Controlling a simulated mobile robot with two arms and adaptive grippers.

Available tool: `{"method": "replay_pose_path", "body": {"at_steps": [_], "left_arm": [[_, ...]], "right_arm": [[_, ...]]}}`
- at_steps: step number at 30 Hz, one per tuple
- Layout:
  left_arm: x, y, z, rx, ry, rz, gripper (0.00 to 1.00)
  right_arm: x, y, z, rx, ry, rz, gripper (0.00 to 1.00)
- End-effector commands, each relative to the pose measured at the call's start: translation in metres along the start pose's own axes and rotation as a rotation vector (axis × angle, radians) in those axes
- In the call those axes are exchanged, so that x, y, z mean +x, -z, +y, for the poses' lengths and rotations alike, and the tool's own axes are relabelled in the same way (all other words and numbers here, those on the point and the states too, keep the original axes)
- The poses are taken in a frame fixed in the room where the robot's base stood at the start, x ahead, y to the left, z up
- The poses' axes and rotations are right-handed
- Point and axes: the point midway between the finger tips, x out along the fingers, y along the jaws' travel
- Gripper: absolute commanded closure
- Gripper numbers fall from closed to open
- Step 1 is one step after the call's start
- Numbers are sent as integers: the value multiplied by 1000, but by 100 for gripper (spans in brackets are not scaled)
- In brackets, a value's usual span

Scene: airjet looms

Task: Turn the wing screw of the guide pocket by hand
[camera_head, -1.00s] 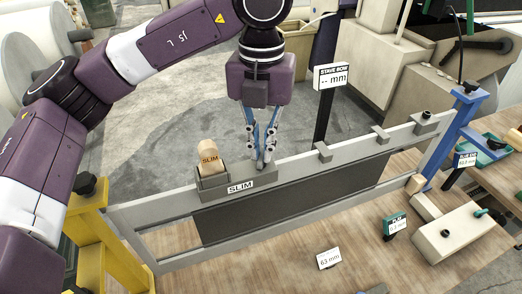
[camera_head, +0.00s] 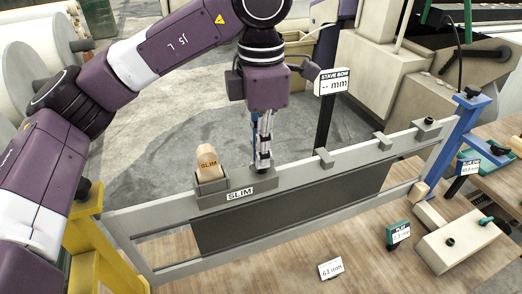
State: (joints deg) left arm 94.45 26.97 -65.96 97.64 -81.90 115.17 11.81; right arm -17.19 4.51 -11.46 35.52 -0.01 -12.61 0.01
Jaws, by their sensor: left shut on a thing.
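The guide pocket (camera_head: 208,197) is a grey block labelled SLIM on the top rail of a long grey frame (camera_head: 160,213). A light wooden piece (camera_head: 207,162) marked SLIM stands upright in its left part. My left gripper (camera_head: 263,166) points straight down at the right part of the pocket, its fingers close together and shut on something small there. The fingers hide most of the wing screw, so its shape and angle cannot be made out. My right gripper is not in view.
A yellow stand (camera_head: 88,240) and a blue stand (camera_head: 452,130) hold the frame's ends. A STAVE BOW sign (camera_head: 333,81) on a dark post stands behind the frame. A 63 mm card (camera_head: 331,269) and a beige block (camera_head: 455,236) sit on the wooden table.

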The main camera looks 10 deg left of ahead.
Motion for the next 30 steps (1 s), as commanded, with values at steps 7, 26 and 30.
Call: {"method": "replay_pose_path", "body": {"at_steps": [7, 26, 30], "left_arm": [[1, 0, 0, -1, 1, 1, 84], [-18, 0, 0, -4, 0, 0, 78], [-21, 0, 0, -3, 0, 0, 78]], "right_arm": [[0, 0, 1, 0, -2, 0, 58], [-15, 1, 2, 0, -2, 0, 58], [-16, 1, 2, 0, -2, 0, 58]]}}
